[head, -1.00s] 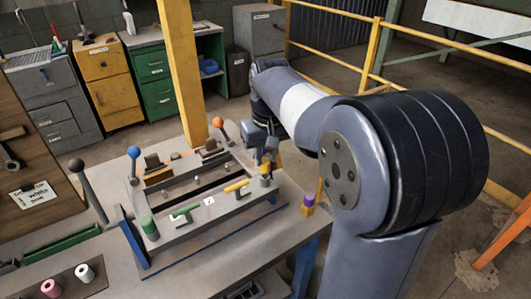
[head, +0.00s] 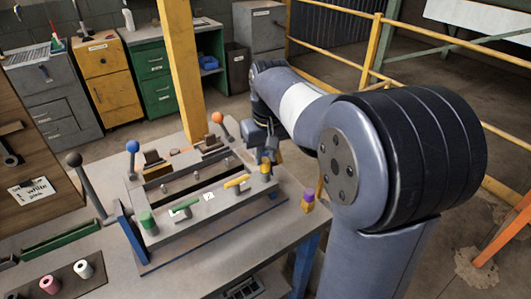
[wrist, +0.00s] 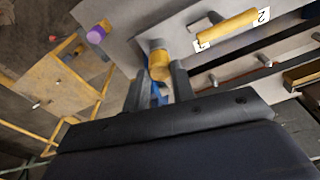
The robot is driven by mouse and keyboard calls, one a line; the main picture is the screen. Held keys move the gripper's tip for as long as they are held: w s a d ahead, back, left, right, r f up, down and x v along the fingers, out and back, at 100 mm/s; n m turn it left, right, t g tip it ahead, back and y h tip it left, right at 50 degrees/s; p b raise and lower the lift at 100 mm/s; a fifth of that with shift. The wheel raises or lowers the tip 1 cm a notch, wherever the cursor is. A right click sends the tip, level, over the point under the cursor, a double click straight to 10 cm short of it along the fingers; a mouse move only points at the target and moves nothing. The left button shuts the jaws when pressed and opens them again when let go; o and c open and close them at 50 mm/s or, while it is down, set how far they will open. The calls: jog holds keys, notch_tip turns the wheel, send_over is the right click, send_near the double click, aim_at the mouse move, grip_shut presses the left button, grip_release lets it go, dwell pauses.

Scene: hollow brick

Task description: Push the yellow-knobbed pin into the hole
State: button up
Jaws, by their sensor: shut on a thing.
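The yellow-knobbed pin (head: 266,168) stands at the right end of the grey fixture (head: 212,215). Its yellow knob also shows in the wrist view (wrist: 160,66). My gripper (wrist: 157,84) is shut on this knob, one dark finger on each side; in the head view it shows from behind the fixture's right end (head: 264,156). The pin's shank and the hole under it are hidden, so I cannot tell how deep the pin sits.
A yellow handle (head: 236,181) and a green handle (head: 185,208) lie on the fixture's front bar, with a green knob (head: 147,222) at its left end. A purple-topped piece (head: 308,197) stands near the bench's right corner. Ball-topped levers (head: 133,147) rise behind.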

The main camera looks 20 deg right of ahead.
jog(key=o, duration=1.1)
jog(key=shift+c, duration=0.2)
jog(key=shift+r, duration=0.1)
notch_tip(320, 180, up, 11)
jog(key=s, duration=0.1)
jog(key=shift+s+f, duration=0.2)
jog(key=shift+d, duration=0.1)
jog(key=f, duration=0.3)
jog(key=w+f, duration=0.1)
jog(key=f, duration=0.6)
jog(key=shift+w+f, duration=0.15)
jog(key=shift+f, duration=0.2)
jog(key=shift+r, duration=0.1)
